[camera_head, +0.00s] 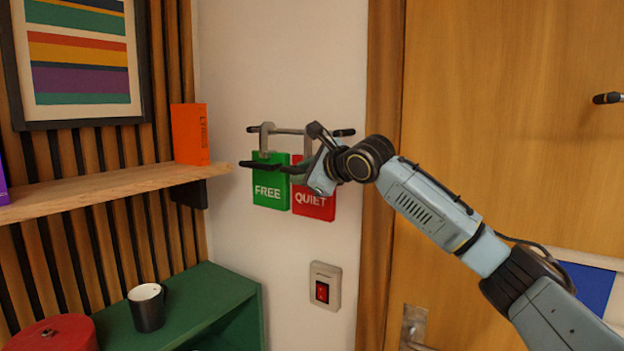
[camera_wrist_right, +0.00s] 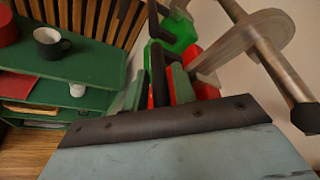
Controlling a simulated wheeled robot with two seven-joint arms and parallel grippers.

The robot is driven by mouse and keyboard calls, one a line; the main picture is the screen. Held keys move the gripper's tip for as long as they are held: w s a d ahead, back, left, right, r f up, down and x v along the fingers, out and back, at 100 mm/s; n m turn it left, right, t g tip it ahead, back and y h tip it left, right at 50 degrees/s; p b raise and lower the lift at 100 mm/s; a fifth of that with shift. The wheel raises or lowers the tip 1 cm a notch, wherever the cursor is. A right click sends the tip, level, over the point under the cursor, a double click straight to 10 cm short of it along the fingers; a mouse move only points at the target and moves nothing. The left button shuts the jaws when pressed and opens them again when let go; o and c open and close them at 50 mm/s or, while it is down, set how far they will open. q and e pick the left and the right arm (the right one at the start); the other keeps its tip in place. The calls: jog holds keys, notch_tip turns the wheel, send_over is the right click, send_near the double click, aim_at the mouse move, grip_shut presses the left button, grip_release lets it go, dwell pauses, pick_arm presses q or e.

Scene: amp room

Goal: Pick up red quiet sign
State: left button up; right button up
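The red QUIET sign (camera_head: 314,203) hangs on the wall, right of the green FREE sign (camera_head: 270,190), below a peg rail (camera_head: 288,131). My right gripper (camera_head: 270,165) is in front of the signs, and its wrist hides the upper part of the red sign. In the wrist view the red sign (camera_wrist_right: 205,87) shows just right of my right gripper's fingers (camera_wrist_right: 168,72), with the green sign (camera_wrist_right: 182,32) behind. The fingers look close together with a thin red strip near them. I cannot tell whether they touch or hold the sign. My left gripper is out of view.
A wooden shelf (camera_head: 120,190) with an orange book (camera_head: 190,134) is at left. A green cabinet (camera_head: 190,310) with a dark mug (camera_head: 147,307) and red round box (camera_head: 55,333) stands below. A light switch (camera_head: 323,287) and wooden door (camera_head: 500,110) are at right.

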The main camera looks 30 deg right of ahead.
grip_shut()
jog(key=shift+r, duration=0.15)
